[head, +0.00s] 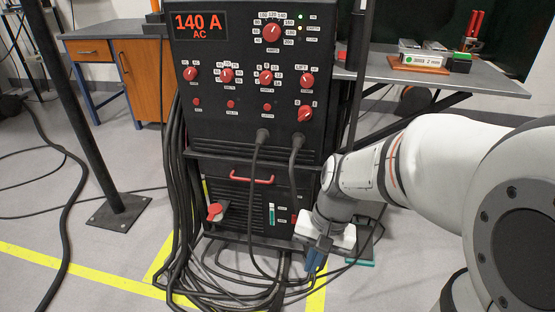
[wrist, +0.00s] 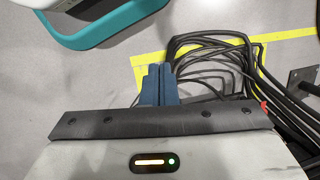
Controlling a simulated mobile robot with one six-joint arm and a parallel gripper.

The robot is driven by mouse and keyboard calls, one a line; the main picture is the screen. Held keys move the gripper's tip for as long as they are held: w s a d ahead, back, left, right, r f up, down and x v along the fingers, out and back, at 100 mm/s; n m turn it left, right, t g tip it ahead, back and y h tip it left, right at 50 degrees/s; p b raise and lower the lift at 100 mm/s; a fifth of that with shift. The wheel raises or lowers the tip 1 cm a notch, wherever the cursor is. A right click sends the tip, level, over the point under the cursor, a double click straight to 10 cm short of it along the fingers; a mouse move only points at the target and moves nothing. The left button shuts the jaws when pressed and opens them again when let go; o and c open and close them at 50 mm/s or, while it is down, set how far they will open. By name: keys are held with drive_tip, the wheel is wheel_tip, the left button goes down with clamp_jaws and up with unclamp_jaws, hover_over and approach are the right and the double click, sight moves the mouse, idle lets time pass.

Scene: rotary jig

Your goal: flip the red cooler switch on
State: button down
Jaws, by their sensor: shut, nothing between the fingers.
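The cooler (head: 240,195) is the lower black unit under the welder, with a red handle on its front. A small red part (head: 294,219) at the right of its front looks like the red cooler switch; its on or off position is too small to tell. My gripper (head: 316,262) is shut and empty, its blue fingers pointing down, to the right of this part and lower, near the unit's lower right corner. In the wrist view the blue fingers (wrist: 158,82) are together above cables and floor. The switch cannot be made out there.
A red knob (head: 215,212) sits at the cooler's lower left. Thick black cables (head: 178,220) hang at the left and loop over the floor in front. The welder (head: 250,90) stands above. A teal-edged object (wrist: 110,32) is at upper left in the wrist view.

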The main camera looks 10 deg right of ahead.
drive_tip(key=w+a+f+m+t+y+p, duration=0.2)
drive_tip(key=w+f+m+y, duration=0.45)
drive_tip(key=w+m, duration=0.4)
drive_tip(key=w+a+f+m+t+y+p, duration=0.25)
drive_tip(key=w+f+m+y, duration=0.4)
drive_tip(key=m, duration=0.75)
drive_tip(key=w+d+f+m+t+h+p, duration=0.1)
drive_tip(key=w+d+f+m+t+h, duration=0.2)
drive_tip(key=d+f+m+t, duration=0.3)
drive_tip(key=w+d+f+m+t+h+p, duration=0.1)
drive_tip(key=w+d+f+m+t+h, duration=0.2)
drive_tip(key=f+m, duration=1)
drive_tip(key=d+m+t+h, duration=0.1)
drive_tip(key=d+m+t, duration=0.1)
drive_tip(key=d+t, duration=0.1)
drive_tip(key=shift+d+h, duration=0.3)
